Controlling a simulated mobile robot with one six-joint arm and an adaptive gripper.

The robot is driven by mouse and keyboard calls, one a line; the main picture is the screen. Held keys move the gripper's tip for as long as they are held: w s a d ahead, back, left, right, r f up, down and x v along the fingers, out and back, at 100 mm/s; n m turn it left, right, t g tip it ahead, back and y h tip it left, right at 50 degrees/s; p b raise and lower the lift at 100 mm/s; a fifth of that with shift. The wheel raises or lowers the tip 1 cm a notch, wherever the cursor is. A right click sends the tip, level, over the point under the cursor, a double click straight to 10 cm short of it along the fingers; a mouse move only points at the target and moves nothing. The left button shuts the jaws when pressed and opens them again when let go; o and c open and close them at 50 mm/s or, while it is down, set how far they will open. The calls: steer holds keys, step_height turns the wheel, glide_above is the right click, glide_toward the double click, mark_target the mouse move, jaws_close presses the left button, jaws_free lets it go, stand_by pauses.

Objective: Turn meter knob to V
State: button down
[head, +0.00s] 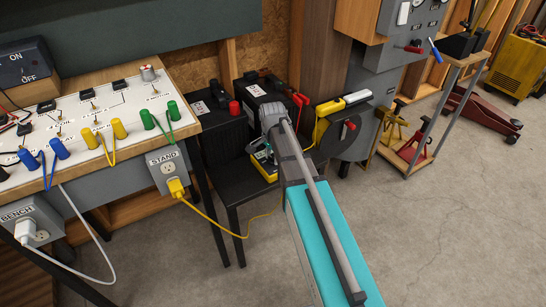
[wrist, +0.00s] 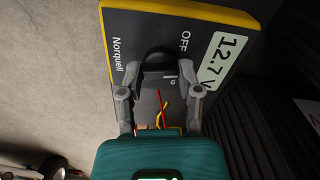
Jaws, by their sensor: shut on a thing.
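The meter (wrist: 130,25) fills the upper middle of the wrist view, a dark grey face with a yellow edge and the name Norquell. Its pale display (wrist: 226,60) reads 12.7 V, and the word OFF is printed near the knob. The round black knob (wrist: 157,57) sits between the fingertips of my gripper (wrist: 159,72), which is shut on it. The fingers partly hide the knob and its markings, so I cannot tell where it points.
Red and yellow leads (wrist: 160,108) show between my fingers. A yellow cord (head: 212,222) runs from the STAND outlet toward the chair. Open floor lies to the right.

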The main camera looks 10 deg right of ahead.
steer(key=shift+s+m, duration=0.1)
steer(key=shift+m, duration=1)
steer(key=shift+c, duration=1.4)
jaws_free()
steer(key=shift+r, duration=0.1)
